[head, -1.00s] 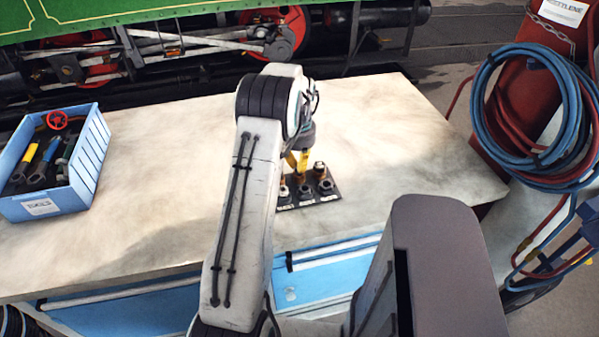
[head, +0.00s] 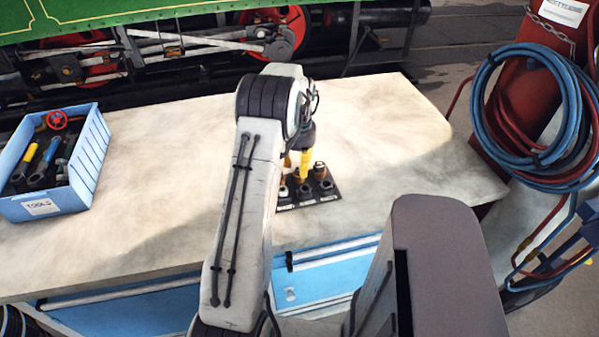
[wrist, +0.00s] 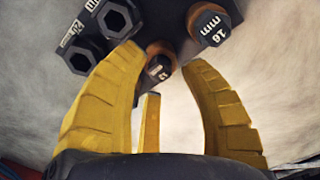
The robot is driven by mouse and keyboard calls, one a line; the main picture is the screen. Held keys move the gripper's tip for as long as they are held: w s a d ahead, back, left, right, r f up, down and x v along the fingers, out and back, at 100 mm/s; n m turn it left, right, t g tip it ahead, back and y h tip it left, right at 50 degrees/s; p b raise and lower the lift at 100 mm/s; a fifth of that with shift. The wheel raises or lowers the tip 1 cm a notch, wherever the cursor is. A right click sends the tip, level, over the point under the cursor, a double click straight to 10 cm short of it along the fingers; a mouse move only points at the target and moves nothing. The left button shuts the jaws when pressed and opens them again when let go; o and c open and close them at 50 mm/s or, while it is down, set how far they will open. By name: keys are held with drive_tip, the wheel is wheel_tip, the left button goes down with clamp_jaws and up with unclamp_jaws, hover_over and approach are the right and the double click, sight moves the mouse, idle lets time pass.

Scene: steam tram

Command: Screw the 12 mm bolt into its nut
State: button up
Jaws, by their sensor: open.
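The bolt marked 12 (wrist: 159,68) has a dark head over a copper-coloured body. In the wrist view it lies between the tips of my yellow gripper (wrist: 158,58), with a gap on each side. My gripper is open and nothing is held. In the head view my gripper (head: 302,166) points down at the dark bolt board (head: 312,203), with the arm hiding part of it. A bolt marked 16 mm (wrist: 209,25) stands beside the 12. Dark hex nuts (wrist: 116,20) sit in a row on the board. Which nut is the 12 mm one I cannot tell.
A blue tool box (head: 88,160) stands at the left of the pale workbench (head: 400,140). Blue and red hoses (head: 530,115) hang at the right. The bench around the board is mostly clear. A locomotive's running gear (head: 190,45) is behind the bench.

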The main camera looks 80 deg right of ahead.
sight(299, 169)
drive_tip(key=shift+r, duration=0.1)
drive_tip(key=shift+r+p, duration=2.2)
drive_tip(key=shift+r, duration=0.75)
